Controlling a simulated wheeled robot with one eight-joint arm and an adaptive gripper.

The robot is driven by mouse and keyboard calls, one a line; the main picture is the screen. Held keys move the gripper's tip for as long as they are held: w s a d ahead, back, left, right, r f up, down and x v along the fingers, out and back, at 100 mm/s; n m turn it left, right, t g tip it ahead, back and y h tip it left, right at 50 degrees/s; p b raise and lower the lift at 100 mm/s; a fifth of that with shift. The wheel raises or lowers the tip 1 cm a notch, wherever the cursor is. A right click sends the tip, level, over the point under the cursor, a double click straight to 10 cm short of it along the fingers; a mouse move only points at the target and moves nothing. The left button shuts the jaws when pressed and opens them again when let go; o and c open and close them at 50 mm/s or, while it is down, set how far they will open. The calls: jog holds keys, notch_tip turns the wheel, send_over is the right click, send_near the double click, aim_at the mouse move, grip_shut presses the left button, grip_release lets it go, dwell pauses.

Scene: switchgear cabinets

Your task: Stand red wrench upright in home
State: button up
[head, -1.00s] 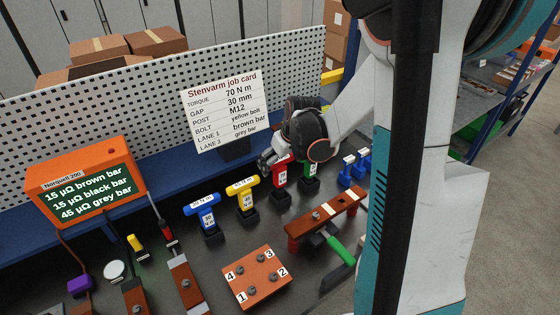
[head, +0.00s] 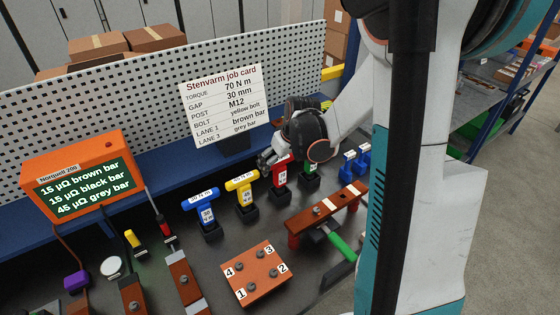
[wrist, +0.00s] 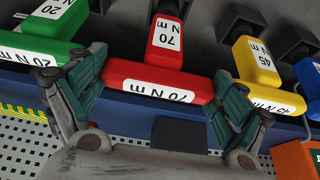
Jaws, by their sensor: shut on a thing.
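The red wrench (head: 281,173) is a T shape with a 70 N m label, and it stands upright. In the wrist view its red crossbar (wrist: 150,82) lies between the two fingers of my gripper (wrist: 152,95), which is shut on it. Its shaft points down to a black square holder (head: 281,198), whose edge also shows in the wrist view (wrist: 172,8). I cannot tell whether the shaft is fully seated. My gripper (head: 268,162) partly hides the top of the wrench in the head view.
The yellow wrench (head: 243,190) and blue wrench (head: 206,210) stand in holders to the left, the green wrench (head: 309,170) close to the right. A brown bar on supports (head: 325,208) and a numbered plate (head: 255,274) lie in front. The job card (head: 222,105) stands behind.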

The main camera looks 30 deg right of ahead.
jog(key=shift+f, duration=0.4)
dwell(0.3)
jog(key=o, duration=1.2)
jog(key=shift+o, duration=0.2)
jog(key=v, duration=1.2)
jog(key=shift+r, duration=0.1)
